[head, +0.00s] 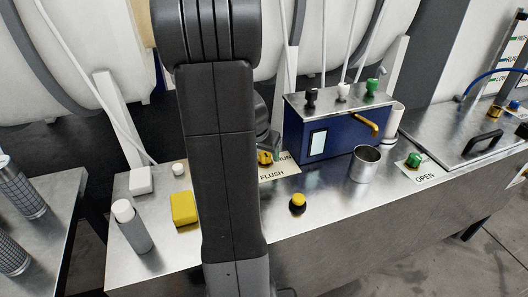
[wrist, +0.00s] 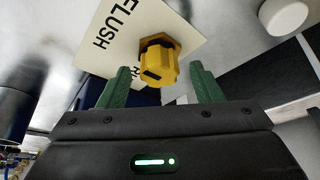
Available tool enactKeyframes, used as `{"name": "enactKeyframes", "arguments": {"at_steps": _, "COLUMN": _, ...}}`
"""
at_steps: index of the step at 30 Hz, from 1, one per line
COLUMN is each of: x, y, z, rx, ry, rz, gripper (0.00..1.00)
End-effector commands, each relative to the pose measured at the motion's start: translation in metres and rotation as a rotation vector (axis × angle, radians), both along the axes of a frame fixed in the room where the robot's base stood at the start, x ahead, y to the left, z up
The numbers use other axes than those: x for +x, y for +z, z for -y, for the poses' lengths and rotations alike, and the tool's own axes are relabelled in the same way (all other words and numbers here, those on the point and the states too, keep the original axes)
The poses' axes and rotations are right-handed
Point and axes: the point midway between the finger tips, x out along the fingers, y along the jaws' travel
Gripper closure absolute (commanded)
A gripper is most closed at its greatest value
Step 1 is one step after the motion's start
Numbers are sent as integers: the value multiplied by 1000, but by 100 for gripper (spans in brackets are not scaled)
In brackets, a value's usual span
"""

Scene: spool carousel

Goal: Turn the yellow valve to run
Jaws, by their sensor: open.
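The yellow valve (wrist: 158,62) is a ribbed knob with a dark mark on its side, on a plate (wrist: 124,35) lettered FLUSH and, partly hidden, RUN. In the wrist view my gripper (wrist: 160,80) is open, with one green finger on each side of the knob. Whether the fingers touch it I cannot tell. In the head view my arm hides part of the valve (head: 265,158) and its plate (head: 280,172).
A blue box (head: 340,130) with a brass spout stands behind and right of the valve. A steel cup (head: 365,163), a yellow button (head: 298,201), a yellow block (head: 184,208), a grey bottle (head: 132,226) and a green valve (head: 414,160) share the bench.

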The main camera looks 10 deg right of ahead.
Motion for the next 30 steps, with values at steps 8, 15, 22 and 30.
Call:
{"name": "enactKeyframes", "arguments": {"at_steps": 8, "x": 0, "y": 0, "z": 0, "rx": 0, "ry": 0, "rz": 0, "gripper": 58}}
{"name": "enactKeyframes", "arguments": {"at_steps": 15, "x": 0, "y": 1, "z": 0, "rx": 0, "ry": 1, "rz": 0, "gripper": 86}}
{"name": "enactKeyframes", "arguments": {"at_steps": 22, "x": 0, "y": 2, "z": 0, "rx": 0, "ry": 38, "rz": 0, "gripper": 86}}
{"name": "enactKeyframes", "arguments": {"at_steps": 30, "x": -1, "y": 4, "z": 1, "rx": -1, "ry": 175, "rz": 1, "gripper": 86}}
